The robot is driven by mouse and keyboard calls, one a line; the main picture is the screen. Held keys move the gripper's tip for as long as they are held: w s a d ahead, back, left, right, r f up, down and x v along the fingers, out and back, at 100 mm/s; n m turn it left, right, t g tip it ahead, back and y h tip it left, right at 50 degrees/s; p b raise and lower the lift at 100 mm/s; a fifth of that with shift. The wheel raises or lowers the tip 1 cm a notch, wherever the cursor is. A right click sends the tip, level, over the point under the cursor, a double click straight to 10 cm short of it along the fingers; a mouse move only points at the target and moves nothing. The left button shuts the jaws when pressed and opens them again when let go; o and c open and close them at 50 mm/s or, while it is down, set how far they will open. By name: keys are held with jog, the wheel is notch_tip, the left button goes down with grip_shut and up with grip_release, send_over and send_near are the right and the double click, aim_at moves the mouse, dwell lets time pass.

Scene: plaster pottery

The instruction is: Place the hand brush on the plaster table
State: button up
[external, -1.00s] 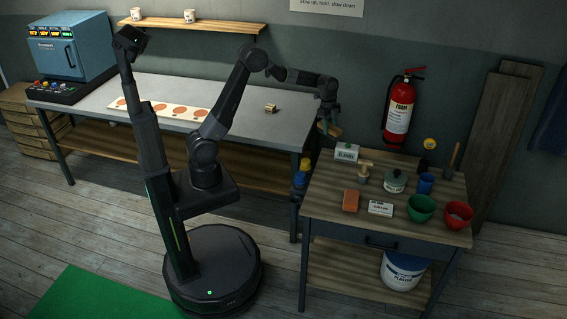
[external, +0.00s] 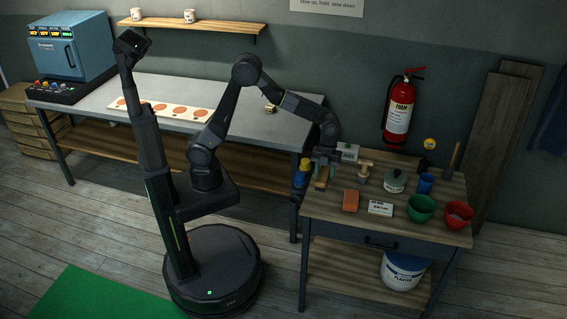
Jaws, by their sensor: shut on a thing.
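My gripper (external: 325,157) is at the back left of the plaster table, pointing down and shut on the hand brush. The hand brush (external: 321,181) is a small light-brown wooden piece just below my fingers, partly hidden by them. It is over or on the left end of the tabletop; I cannot tell whether it touches. The plaster table (external: 325,207) has a plank top, a drawer in front and a lower shelf.
Right of my gripper stand a green-white box (external: 347,152), a wooden-handled tool (external: 364,171) and a lidded pot (external: 395,182). The front-left tabletop is clear.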

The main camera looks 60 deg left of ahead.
aim_at(325, 171)
notch_tip(325, 171, down, 8)
jog(key=shift+f+p, duration=0.2)
jog(key=shift+p, duration=0.1)
jog(key=shift+f, duration=0.1)
jog(key=o, duration=1)
jog(key=r, duration=0.4)
jog(key=w+a+r, duration=0.1)
jog(key=r, duration=0.7)
jog(key=shift+w+a+r, duration=0.1)
jog(key=shift+w+a, duration=0.05)
jog(key=shift+w, duration=0.05)
jog(key=shift+o, duration=0.3)
